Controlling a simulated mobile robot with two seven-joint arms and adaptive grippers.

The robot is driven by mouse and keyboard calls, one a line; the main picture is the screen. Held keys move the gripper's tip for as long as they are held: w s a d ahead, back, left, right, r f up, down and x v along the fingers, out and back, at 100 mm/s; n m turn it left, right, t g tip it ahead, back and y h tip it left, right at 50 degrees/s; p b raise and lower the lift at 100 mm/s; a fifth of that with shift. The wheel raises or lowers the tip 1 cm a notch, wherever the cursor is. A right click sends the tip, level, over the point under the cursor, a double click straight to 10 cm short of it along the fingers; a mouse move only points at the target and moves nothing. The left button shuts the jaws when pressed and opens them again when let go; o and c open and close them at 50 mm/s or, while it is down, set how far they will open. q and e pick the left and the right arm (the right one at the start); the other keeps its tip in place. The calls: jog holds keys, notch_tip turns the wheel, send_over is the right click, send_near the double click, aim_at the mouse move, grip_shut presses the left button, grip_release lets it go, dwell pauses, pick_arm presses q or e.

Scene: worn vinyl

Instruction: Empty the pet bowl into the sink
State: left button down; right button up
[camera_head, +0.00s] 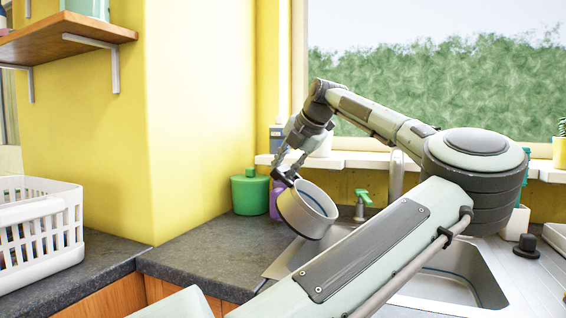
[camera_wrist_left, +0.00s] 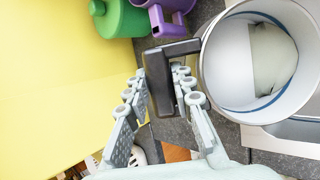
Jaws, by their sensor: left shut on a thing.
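A round white bowl (camera_head: 296,213) with a dark handle (camera_wrist_left: 158,82) is in my left gripper (camera_head: 289,168). The gripper's fingers are shut on the handle. The bowl is lifted and tilted, its opening facing right, above the left part of the sink (camera_head: 461,290). In the left wrist view, my left gripper (camera_wrist_left: 160,84) reaches the handle, and the bowl (camera_wrist_left: 209,64) shows a blue line inside. A pale patch lies inside it; I cannot tell what it is. My arm hides much of the sink. My right gripper is out of view.
A green canister (camera_head: 250,192) and a purple item (camera_head: 276,201) stand behind the bowl on the dark counter (camera_head: 200,258). A green-topped dispenser (camera_head: 362,204) and a faucet (camera_head: 396,178) are behind the sink. A white basket (camera_head: 40,236) stands at left. A shelf (camera_head: 62,38) hangs upper left.

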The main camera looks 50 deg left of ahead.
pick_arm(q)
jog(key=shift+f, duration=0.8)
jog(key=shift+w+d+r+m+g+y, duration=0.15)
jog(key=shift+w+d+r+g+y, duration=0.15)
jog(key=shift+d+r+y, duration=0.25)
jog(key=shift+w+d+r+m+g+y, duration=0.2)
jog(key=shift+w+d+r+y, duration=0.25)
jog(key=shift+r, duration=0.2)
jog(key=shift+w+d+r+y, duration=0.25)
jog(key=shift+d+r+y, duration=0.15)
jog(key=shift+d+r, duration=0.1)
jog(key=shift+r, duration=0.1)
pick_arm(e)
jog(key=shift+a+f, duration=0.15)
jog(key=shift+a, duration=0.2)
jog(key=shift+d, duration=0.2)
